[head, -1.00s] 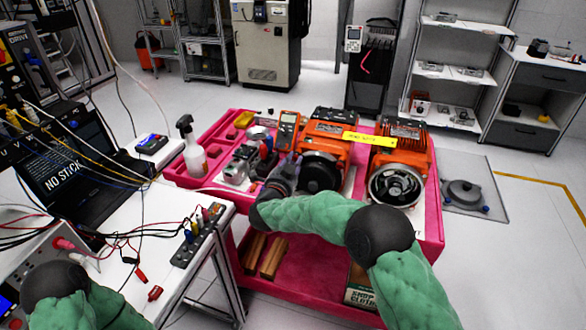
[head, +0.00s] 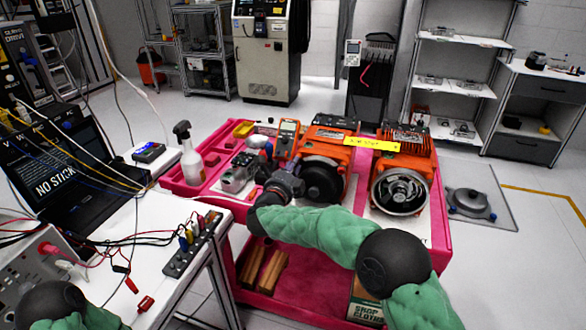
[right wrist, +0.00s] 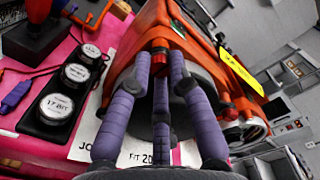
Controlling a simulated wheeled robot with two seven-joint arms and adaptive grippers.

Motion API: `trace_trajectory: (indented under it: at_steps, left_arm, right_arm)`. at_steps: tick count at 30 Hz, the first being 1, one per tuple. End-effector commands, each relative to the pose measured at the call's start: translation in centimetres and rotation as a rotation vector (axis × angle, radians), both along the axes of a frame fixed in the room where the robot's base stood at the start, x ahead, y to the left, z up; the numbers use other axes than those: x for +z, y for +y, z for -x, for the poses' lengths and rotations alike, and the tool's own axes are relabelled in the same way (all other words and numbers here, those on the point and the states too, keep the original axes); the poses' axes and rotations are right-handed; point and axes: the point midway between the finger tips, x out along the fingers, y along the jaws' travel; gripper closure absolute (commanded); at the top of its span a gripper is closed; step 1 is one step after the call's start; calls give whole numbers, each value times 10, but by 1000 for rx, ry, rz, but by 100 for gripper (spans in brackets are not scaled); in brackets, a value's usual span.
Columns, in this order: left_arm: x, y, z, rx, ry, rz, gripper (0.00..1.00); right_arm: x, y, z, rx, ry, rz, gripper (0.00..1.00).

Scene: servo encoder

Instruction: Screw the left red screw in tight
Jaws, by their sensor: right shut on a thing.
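Two orange motors stand on the pink cart (head: 437,230). The middle motor (head: 335,140), with its black round end, is beside my right gripper (head: 287,180), which is small and partly hidden by my wrist in the head view. In the right wrist view its purple fingers (right wrist: 160,64) close around a small red screw (right wrist: 159,70) at the motor's near end, the left one of two. Another red screw (right wrist: 229,113) sticks out further right. The fingers hide much of the left screw, so its depth cannot be told. My left gripper is out of view.
The second motor (head: 401,150) is to the right. A multimeter (head: 287,137), a spray bottle (head: 190,155) and small parts crowd the cart's left side. A cable-covered table stands at left.

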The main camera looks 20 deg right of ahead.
Motion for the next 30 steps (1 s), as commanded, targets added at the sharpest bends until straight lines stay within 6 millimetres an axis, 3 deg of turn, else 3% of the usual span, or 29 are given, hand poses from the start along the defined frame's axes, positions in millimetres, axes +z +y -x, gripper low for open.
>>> trace_trajectory:
  at_steps: [1, 30]
  left_arm:
    - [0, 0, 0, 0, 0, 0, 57]
    - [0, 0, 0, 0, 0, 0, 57]
  right_arm:
    - [-7, 3, 1, 4, -12, -36, 100]
    - [-8, 3, 1, -1, -525, -802, 100]
